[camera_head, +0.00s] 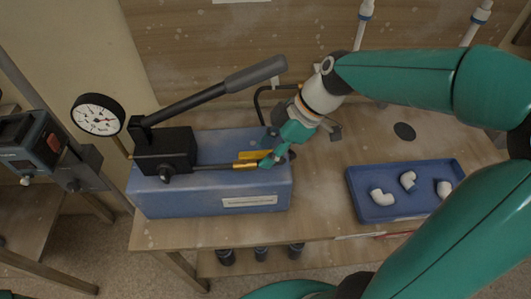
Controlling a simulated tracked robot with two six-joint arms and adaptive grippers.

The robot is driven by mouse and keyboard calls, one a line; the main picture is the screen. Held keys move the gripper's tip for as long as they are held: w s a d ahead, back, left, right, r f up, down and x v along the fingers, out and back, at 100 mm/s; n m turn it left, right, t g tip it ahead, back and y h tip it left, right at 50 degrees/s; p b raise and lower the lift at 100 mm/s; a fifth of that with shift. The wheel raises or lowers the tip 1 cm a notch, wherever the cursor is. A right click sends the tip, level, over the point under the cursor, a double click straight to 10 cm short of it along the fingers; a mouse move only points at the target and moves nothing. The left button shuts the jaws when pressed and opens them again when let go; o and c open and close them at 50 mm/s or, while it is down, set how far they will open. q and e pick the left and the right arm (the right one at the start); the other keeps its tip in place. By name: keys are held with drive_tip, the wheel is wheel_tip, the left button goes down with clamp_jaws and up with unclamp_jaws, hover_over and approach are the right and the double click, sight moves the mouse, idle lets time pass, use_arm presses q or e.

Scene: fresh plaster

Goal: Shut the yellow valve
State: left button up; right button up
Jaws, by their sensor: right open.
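The yellow valve (250,155) sits on the short metal pipe at the right side of the black pump block, above the blue tank. Its yellow lever appears to lie roughly along the pipe, just above the brass-coloured body. My right gripper (268,151) comes in from the right, and its teal fingers are open close around the right end of the valve. I cannot tell whether a finger touches the lever. The fingers partly hide the right end of the valve and pipe. My left gripper is not in view.
The blue tank (160,199) carries the black pump block (163,149), a long grey-handled lever (255,74) and a pressure gauge (97,114). A blue tray (400,209) with white pipe elbows lies at the right of the wooden bench. Bench between tank and tray is clear.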

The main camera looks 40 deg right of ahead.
clamp_jaws()
drive_tip(key=shift+s+a+m+t, duration=0.25)
drive_tip(key=shift+m+t, duration=0.05)
drive_tip(key=shift+m, duration=0.3)
drive_tip(key=shift+s+a+r+m+t+h, duration=0.1)
drive_tip(key=shift+s+a+m+t+h, duration=0.15)
drive_tip(key=shift+m+h, duration=0.2)
drive_tip(key=shift+s+a+r+m+t+h+p, duration=0.1)
drive_tip(key=shift+s+a+m+t+h+p, duration=0.1)
drive_tip(key=shift+m, duration=0.35)
drive_tip(key=shift+s+a+r+m+t+h+p, duration=0.1)
drive_tip(key=shift+m+t+p, duration=0.05)
drive_tip(key=shift+m, duration=0.35)
drive_tip(key=m+p, duration=0.1)
drive_tip(key=a+m+h+p, duration=0.1)
drive_tip(key=p, duration=0.1)
drive_tip(key=shift+s+t, duration=0.25)
drive_tip(key=shift+t, duration=0.05)
drive_tip(key=shift+f+m, duration=0.2)
drive_tip(key=shift+m, duration=0.2)
drive_tip(key=shift+s+a+f+m+h+p, duration=0.1)
drive_tip(key=shift+a+m+h+p, duration=0.05)
drive_tip(key=shift+m+h+p, duration=0.35)
